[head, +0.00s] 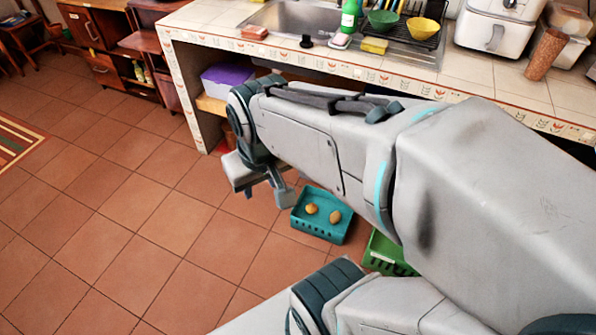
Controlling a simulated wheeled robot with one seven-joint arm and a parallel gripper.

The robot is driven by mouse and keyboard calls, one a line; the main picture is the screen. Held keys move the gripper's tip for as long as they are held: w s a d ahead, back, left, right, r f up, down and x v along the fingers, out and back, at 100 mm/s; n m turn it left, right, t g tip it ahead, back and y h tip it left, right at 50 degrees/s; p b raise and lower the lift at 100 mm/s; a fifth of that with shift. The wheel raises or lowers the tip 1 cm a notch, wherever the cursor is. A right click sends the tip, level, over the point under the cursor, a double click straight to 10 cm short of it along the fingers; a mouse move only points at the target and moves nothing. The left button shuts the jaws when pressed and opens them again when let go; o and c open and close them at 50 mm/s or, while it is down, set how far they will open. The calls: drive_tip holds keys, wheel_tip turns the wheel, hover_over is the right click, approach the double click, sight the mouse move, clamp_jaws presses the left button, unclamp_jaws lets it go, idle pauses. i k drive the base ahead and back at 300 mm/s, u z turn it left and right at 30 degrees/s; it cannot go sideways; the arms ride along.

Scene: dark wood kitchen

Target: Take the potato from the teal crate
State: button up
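The teal crate (318,229) stands on the tiled floor below the counter, to the right of my gripper. Two small yellow-brown items lie in it: a left one (312,208) and a right one (336,216). Both look potato-like, but they are too small to tell which is the potato. My gripper (266,193) hangs at the end of the arm, left of the crate and apart from it. Its fingers look spread, with nothing seen between them. My arm covers the area just right of the crate.
A green crate (388,250) stands right of the teal one, partly hidden by my arm. The tiled counter (195,88) with a sink (293,20) runs above. A purple-lidded box (228,76) sits on the shelf under it.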

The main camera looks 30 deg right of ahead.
sight(335, 217)
drive_tip(key=z, duration=0.1)
drive_tip(key=i, duration=0.6)
drive_tip(key=z, duration=0.8)
drive_tip(key=i, duration=0.4)
drive_tip(key=z, duration=0.4)
